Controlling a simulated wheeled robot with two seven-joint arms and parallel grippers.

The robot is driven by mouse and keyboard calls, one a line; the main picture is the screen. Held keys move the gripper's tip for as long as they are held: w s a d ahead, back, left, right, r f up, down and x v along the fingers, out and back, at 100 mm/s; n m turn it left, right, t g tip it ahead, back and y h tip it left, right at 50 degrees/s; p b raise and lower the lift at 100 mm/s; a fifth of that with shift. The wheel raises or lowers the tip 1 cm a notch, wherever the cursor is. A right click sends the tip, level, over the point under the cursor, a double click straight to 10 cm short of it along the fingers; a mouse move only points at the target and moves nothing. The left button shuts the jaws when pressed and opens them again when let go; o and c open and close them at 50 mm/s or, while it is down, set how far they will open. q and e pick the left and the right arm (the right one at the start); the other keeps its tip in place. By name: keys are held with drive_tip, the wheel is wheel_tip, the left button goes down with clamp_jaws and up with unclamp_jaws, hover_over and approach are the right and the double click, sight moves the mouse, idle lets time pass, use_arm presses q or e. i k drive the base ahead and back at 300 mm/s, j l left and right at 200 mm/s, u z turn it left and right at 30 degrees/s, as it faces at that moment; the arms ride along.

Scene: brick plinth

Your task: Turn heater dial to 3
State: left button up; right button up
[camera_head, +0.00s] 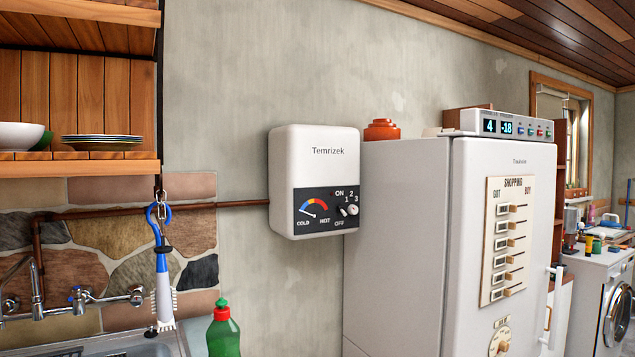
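The white wall heater (300,165), labelled Temrizek, hangs on the plaster wall in the middle of the head view. Its dark panel carries a gauge (313,209) with a blue-to-red arc between COLD and HOT. To the right of the gauge is a small pale dial (352,210) with the marks 1, 2 and 3 around its top and right. ON and OFF labels stand to its left, by a small switch. The dial is too small to tell which number it points to. Neither of my grippers is in view.
A copper pipe (235,204) meets the heater's left side. A blue-and-white brush (162,270) hangs above the sink; a green bottle (223,330) stands below.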

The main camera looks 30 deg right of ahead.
sight(352, 209)
drive_tip(key=z, duration=0.55)
drive_tip(key=i+l+z, duration=0.2)
drive_tip(key=l+z, duration=0.2)
drive_tip(key=i+l+z, duration=0.2)
drive_tip(key=l+z, duration=0.25)
drive_tip(key=i+l+z, duration=0.2)
drive_tip(key=i+l, duration=0.45)
drive_tip(key=i, duration=0.15)
